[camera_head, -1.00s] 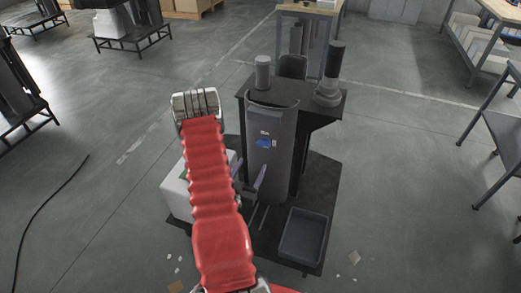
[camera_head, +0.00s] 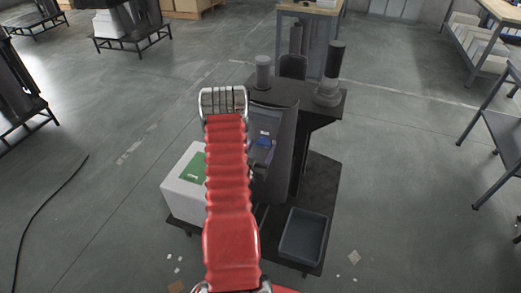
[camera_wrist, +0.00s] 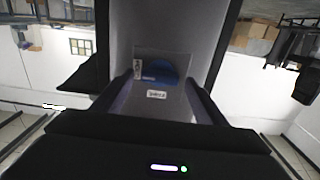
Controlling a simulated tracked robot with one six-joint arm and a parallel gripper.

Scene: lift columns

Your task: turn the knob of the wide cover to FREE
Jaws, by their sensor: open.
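The wide cover (camera_head: 285,150) is a tall, curved dark grey panel on the front of a black stand, partly hidden by my red arm in the head view. Its round blue knob (camera_wrist: 160,71) shows near the middle of the wrist view, with one small white label beside it and another below it. I cannot read the labels or the knob's setting surely. The knob also shows in the head view (camera_head: 264,142), just right of my arm. My gripper (camera_wrist: 161,86) is open, its fingers either side of the knob in the picture; whether they touch it I cannot tell.
A white box with a green label (camera_head: 183,191) stands left of my arm on the stand's base. A grey tray (camera_head: 301,237) sits at the base's front right. A short cylinder (camera_head: 263,73) and a taller column (camera_head: 331,75) stand on top.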

